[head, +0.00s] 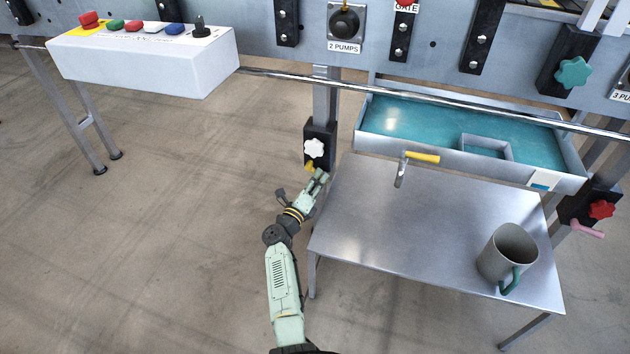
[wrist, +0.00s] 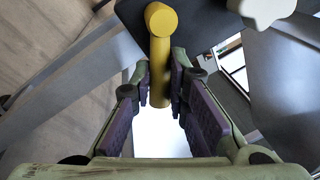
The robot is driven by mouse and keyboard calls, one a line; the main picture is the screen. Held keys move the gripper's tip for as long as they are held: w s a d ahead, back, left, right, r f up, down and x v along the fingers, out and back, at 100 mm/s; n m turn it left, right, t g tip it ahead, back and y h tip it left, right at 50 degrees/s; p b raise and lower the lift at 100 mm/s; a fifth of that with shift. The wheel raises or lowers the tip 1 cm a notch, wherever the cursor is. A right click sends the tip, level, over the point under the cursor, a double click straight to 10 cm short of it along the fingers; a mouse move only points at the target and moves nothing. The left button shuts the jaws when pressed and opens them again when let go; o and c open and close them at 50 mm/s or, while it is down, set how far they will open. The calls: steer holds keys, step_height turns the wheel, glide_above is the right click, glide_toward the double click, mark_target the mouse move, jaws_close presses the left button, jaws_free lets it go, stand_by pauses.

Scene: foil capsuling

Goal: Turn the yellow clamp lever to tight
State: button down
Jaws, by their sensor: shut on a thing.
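The yellow clamp lever (head: 309,166) sits on a black clamp block (head: 320,135) on the upright post, just below a white star knob (head: 314,148). In the wrist view the lever (wrist: 160,50) is a yellow rod with a round end, pointing towards the camera. My gripper (head: 322,176) is at the lever from below. In the wrist view my gripper (wrist: 161,90) has its purple pads on either side of the rod, shut on it. The far end of the lever is hidden. I cannot read any tight mark.
A steel table (head: 400,215) stands right of my arm, with a grey mug (head: 508,250) on it. A yellow-handled tap (head: 422,157) sticks out below the teal tray (head: 400,125). Another clamp with a red knob (head: 601,209) is at right.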

steer(key=n, duration=0.1)
steer(key=r+n, duration=0.1)
steer(key=n, duration=0.2)
steer(key=shift+s+d+r+t+y+p, duration=0.1)
steer(key=shift+d+r+t+y+p, duration=0.1)
steer(key=shift+d+t+y+p, duration=0.15)
steer(key=shift+r+n+t+y+p, duration=0.2)
steer(key=shift+r+n+t+y, duration=0.1)
steer(key=shift+n, duration=0.55)
steer(key=shift+r+n+t+y+p, duration=0.15)
steer(key=shift+r+n+p, duration=0.1)
steer(key=shift+n, duration=0.6)
steer(key=c, duration=1.5)
jaws_free()
steer(key=shift+c, duration=0.2)
steer(key=shift+f, duration=0.1)
